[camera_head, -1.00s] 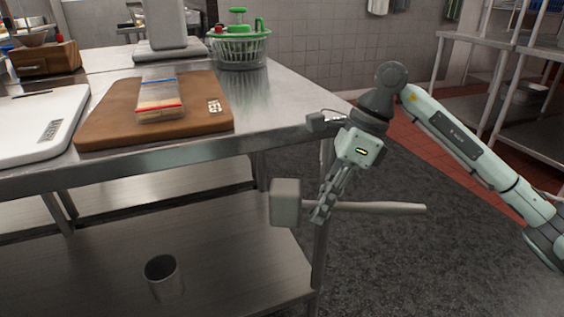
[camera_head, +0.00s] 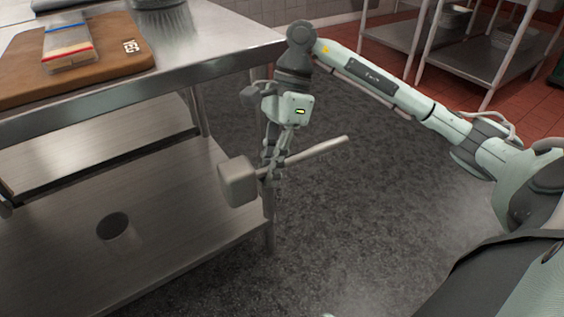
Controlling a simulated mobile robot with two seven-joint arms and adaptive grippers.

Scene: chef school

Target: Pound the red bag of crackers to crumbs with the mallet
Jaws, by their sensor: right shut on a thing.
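A clear bag of crackers with a red stripe (camera_head: 68,50) and a blue stripe lies on a brown wooden cutting board (camera_head: 112,66) at the top left. The board is on the steel table. My right gripper (camera_head: 271,172) is shut on the handle of a mallet (camera_head: 238,182), close to its head. The mallet's pale block head points left and its handle rises to the right. The mallet is beside the table's right end, lower than the tabletop and apart from the bag. My left gripper is out of view.
The steel table (camera_head: 210,38) has a lower shelf (camera_head: 60,235) with a metal cup (camera_head: 113,228) on it. The table's front edge and right corner lie between the mallet and the board. Bare dark floor is to the right. Steel racks (camera_head: 440,40) stand at the back right.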

